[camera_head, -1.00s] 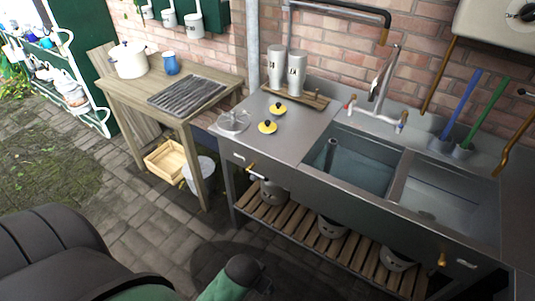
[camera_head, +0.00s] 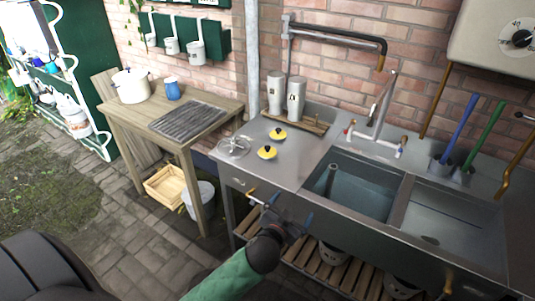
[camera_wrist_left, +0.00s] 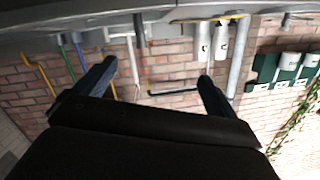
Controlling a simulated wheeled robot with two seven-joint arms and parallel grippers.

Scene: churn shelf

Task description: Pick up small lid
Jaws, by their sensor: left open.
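Two small yellow lids with black knobs lie on the steel counter left of the sink, one farther back (camera_head: 278,133) and one nearer (camera_head: 267,152). A clear lid (camera_head: 233,148) lies to their left. I cannot tell which one is meant by the small lid. My left gripper (camera_head: 280,207) is open and empty, in front of the counter's front edge, lower than and apart from the lids. In the left wrist view its two dark blue fingers (camera_wrist_left: 157,72) are spread with nothing between them; no lid is clearly visible there. My right gripper is not in view.
Two grey-white canisters (camera_head: 287,97) stand on a wooden board behind the lids. The sink (camera_head: 365,185) and its tap are to the right. A wooden table (camera_head: 140,115) with a white pot and blue mug is to the left. The counter's front edge lies between gripper and lids.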

